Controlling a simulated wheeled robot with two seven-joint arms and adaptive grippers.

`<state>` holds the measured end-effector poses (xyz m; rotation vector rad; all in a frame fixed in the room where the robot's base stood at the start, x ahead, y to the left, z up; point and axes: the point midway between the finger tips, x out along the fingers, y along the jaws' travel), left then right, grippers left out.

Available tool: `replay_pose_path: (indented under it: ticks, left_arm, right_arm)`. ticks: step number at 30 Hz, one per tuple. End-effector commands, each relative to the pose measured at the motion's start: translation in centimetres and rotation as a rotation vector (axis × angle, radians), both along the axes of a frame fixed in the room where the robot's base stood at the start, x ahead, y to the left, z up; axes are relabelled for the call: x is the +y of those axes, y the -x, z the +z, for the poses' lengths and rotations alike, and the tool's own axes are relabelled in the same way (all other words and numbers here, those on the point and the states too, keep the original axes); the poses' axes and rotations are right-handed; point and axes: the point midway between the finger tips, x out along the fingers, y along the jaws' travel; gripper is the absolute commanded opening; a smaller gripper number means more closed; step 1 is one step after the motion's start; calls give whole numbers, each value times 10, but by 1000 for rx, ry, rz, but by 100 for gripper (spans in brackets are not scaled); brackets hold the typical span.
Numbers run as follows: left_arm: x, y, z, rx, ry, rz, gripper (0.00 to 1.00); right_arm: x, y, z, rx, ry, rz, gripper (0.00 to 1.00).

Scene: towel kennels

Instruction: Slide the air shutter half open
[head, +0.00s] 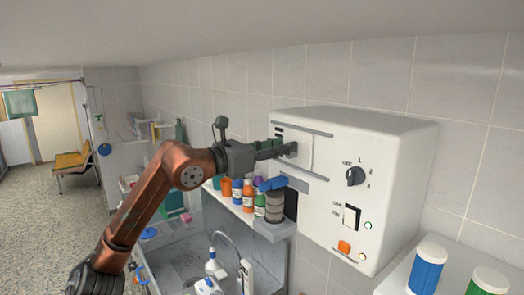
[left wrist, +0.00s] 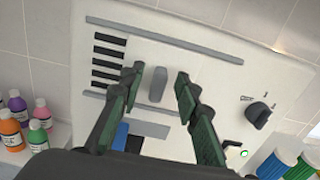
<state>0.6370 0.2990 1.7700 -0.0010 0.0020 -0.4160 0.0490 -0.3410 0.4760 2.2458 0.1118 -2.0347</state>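The air shutter (head: 304,150) is a pale plate between two grey rails on the front of a white wall box (head: 385,135). In the left wrist view the shutter (left wrist: 190,75) carries an upright grey knob (left wrist: 157,86). Several dark vent slots (left wrist: 107,62) lie uncovered to the left of the plate. My left gripper (head: 283,149) is in front of the shutter. In the left wrist view its green-black fingers (left wrist: 159,75) are open, one on each side of the knob, with visible gaps. The knob's depth between them is unclear. My right gripper is not in view.
The box also has a black dial (head: 355,176), a white rocker switch (head: 351,216) and an orange button (head: 344,247). Several bottles stand on a shelf (head: 270,229) below left, above a sink. Blue-and-white (head: 427,265) and green-and-white containers stand at lower right.

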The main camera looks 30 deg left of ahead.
Motion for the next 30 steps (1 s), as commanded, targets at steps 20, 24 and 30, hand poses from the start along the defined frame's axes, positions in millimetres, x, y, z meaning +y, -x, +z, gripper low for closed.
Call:
replay_pose_path:
  ticks: [20,24,30]
  left_arm:
    - [40,89,0,0,-1,1,30]
    - [40,90,0,-1,-2,0,30]
    - [40,90,0,-1,-1,0,30]
  right_arm:
    - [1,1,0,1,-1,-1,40]
    - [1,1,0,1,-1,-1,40]
    - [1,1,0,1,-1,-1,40]
